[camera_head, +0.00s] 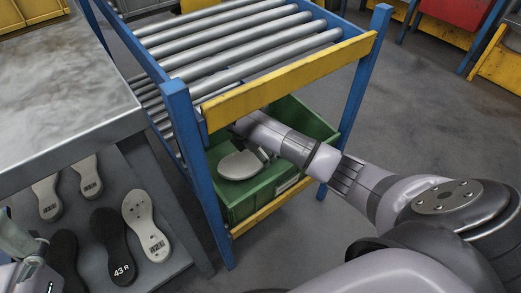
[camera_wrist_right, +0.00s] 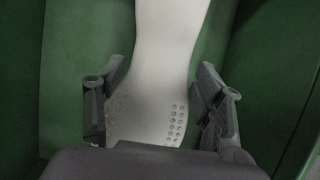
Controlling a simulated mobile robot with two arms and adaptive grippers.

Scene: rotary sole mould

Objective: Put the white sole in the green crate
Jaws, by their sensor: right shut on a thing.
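The white sole (camera_head: 240,166) is inside the green crate (camera_head: 318,127), on the lower level of a roller rack. My right arm reaches under the rack's yellow beam, and my right gripper (camera_head: 262,153) is at the sole, partly hidden by the arm. In the right wrist view, the gripper (camera_wrist_right: 162,108) has one finger on each side of the sole (camera_wrist_right: 165,60), near a patch of small dots, and is shut on it. Green crate surfaces (camera_wrist_right: 80,50) surround the sole there. Whether the sole touches the crate floor is unclear. My left gripper's fingers do not show.
The blue-and-yellow rack (camera_head: 300,68) has metal rollers above the crate, and its posts stand close to my arm. A metal table (camera_head: 62,110) is at the left. Several light and black soles (camera_head: 146,225) lie on a grey surface below it.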

